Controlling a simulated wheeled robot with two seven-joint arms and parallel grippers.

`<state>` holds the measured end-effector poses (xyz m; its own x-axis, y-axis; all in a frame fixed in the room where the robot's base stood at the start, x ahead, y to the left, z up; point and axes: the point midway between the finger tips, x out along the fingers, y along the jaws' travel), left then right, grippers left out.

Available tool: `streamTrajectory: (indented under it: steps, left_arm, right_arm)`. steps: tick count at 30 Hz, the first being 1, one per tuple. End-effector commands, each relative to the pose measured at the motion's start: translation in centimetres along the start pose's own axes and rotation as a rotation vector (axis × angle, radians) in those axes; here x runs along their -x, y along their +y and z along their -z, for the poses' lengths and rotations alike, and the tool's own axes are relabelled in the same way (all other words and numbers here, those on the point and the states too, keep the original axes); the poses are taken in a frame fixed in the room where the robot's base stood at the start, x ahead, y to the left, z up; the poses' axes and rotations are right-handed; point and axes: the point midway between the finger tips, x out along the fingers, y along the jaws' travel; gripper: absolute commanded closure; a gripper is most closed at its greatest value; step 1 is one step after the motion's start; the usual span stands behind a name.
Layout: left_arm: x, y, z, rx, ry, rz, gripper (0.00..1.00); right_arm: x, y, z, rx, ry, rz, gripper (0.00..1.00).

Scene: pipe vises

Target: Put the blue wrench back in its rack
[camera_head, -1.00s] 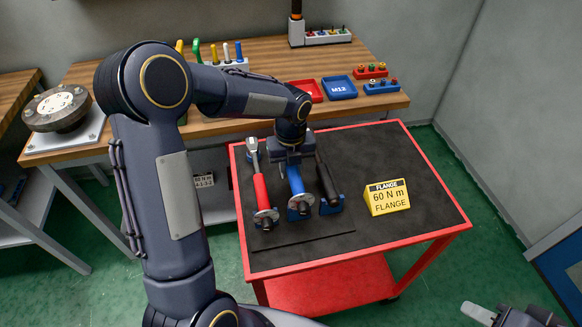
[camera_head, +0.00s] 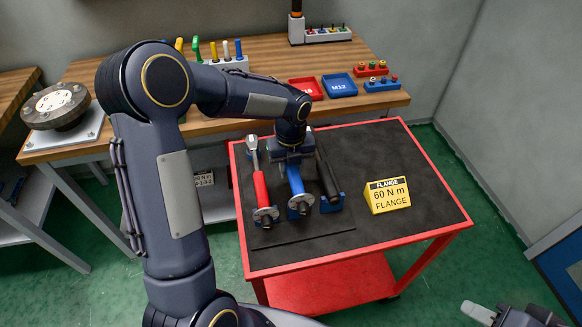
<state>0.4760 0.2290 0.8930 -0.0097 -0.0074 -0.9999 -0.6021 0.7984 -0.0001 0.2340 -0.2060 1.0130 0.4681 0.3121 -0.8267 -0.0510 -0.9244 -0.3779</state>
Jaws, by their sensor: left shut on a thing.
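The blue wrench (camera_head: 295,181) lies on the red cart (camera_head: 262,272), between a red-handled wrench (camera_head: 261,187) on its left and a black-handled tool (camera_head: 328,181) on its right. Its lower end is at a blue rack holder (camera_head: 302,206); I cannot tell whether it is fully seated. My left gripper (camera_head: 290,158) reaches down from above and is shut on the blue wrench near its upper part; the fingertips are mostly hidden by my wrist. My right gripper (camera_head: 505,314) is at the bottom right edge, away from the cart, only partly in view.
A yellow 60 N m flange sign (camera_head: 387,196) stands on the cart's right half. The workbench behind holds a red tray (camera_head: 306,88), a blue M12 tray (camera_head: 339,86) and socket holders (camera_head: 382,85).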

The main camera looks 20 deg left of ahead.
Motion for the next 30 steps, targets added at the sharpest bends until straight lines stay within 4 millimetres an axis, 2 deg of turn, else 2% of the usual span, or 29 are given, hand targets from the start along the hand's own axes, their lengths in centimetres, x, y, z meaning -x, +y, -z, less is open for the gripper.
streamTrajectory:
  steps: [30]
  left_arm:
    - [-1.3,0.0,0.0,0.0,-0.002,0.001,1.0]
  right_arm:
    - [-0.8,0.3,-0.4,0.0,0.0,0.0,0.64]
